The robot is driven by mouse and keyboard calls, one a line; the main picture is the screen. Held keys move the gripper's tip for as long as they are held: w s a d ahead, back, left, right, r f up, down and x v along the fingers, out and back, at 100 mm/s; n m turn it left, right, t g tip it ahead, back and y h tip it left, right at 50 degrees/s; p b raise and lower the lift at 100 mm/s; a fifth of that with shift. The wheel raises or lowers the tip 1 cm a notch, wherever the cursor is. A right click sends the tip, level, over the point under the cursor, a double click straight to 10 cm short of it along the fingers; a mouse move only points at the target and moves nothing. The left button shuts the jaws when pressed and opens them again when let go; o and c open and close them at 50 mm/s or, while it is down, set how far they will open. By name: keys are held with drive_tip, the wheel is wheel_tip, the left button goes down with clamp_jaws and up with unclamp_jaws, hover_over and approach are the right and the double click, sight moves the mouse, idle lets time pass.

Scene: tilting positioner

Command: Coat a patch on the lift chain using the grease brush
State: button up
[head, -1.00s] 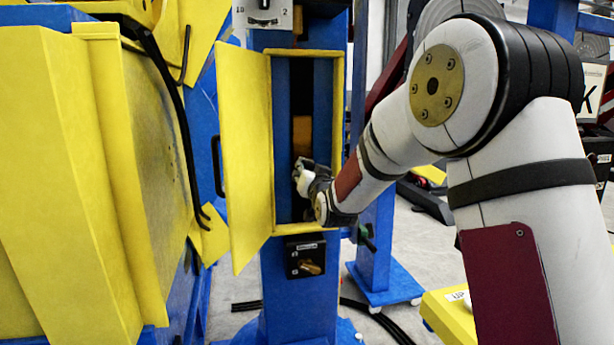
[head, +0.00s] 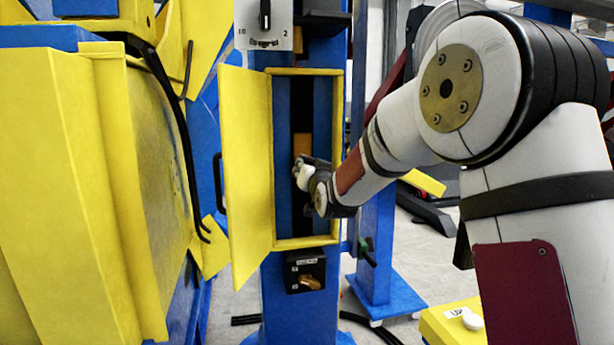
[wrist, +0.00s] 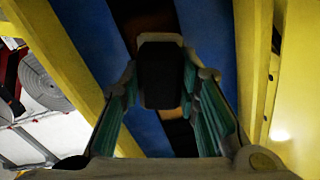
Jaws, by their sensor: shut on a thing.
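In the wrist view the two teal-lined fingers of my gripper (head: 303,170) are closed on a dark, blocky thing, which I take to be the grease brush (wrist: 161,75). Its far end points at the dark channel. In the head view my gripper is inside the open yellow-framed cabinet on the blue column, and the brush is too small to make out. The dark vertical channel (head: 302,103) holds an orange-brown block (head: 303,144) just above my gripper. I take the channel for the lift chain's place; single links cannot be told. Contact between brush and chain cannot be told.
The yellow cabinet door (head: 246,160) stands open to the left of the opening. The cabinet's yellow frame (head: 339,110) closely borders my wrist on the right. A black switch box (head: 306,270) sits below, and a panel with a dial (head: 264,24) above.

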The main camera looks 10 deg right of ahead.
drive_tip(key=shift+r, duration=1.15)
drive_tip(key=shift+w, duration=0.1)
drive_tip(key=shift+f, duration=0.1)
wheel_tip(320, 180, down, 7)
drive_tip(key=b, duration=0.7)
drive_tip(key=shift+f, duration=0.2)
drive_tip(key=shift+s, duration=0.2)
drive_tip(key=shift+s+b, duration=0.75)
drive_tip(key=shift+s, duration=2.25)
drive_tip(key=shift+s, duration=0.1)
